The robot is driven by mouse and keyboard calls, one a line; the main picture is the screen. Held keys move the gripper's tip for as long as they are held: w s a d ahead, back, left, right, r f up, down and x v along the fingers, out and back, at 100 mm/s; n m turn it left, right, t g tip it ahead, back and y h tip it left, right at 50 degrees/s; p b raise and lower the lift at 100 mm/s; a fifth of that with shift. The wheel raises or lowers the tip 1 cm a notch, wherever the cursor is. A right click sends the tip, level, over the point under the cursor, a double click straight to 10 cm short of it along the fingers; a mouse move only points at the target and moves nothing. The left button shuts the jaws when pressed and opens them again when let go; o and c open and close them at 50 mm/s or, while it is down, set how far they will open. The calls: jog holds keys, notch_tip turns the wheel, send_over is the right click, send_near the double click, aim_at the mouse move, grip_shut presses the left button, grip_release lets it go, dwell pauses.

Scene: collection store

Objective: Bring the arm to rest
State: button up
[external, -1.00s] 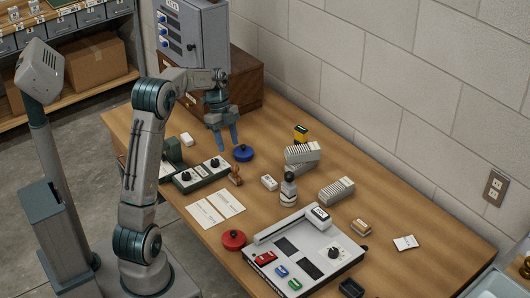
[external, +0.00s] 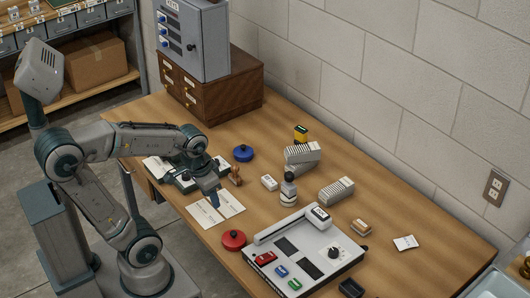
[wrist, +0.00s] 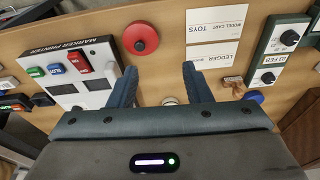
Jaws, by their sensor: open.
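My gripper (external: 213,194) hangs over the left part of the wooden table, above the white cards (external: 228,203) and beside the dark green box with black knobs (external: 183,180). In the wrist view my gripper (wrist: 158,84) points its two blue fingers at the table, apart, with nothing between them. My arm is bent, with the elbow to the left and the forearm reaching right over the table edge. The cards, which read "MODEL CART TOYS" and "LEDGER BOOK", show in the wrist view (wrist: 220,36).
A red round pad (external: 234,239), a blue round pad (external: 243,153) and a wooden stamp (external: 236,176) lie near my gripper. The marker printer (external: 312,250) stands to the right. A wooden drawer cabinet (external: 230,92) carries a grey box (external: 203,40) at the back.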

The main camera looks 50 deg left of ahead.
jog(key=shift+s+d+f, duration=0.15)
jog(key=shift+s, duration=0.15)
jog(key=shift+t, duration=0.3)
notch_tip(320, 180, up, 6)
jog(key=p, duration=0.5)
jog(key=shift+d+f, duration=0.1)
jog(key=shift+f, duration=0.1)
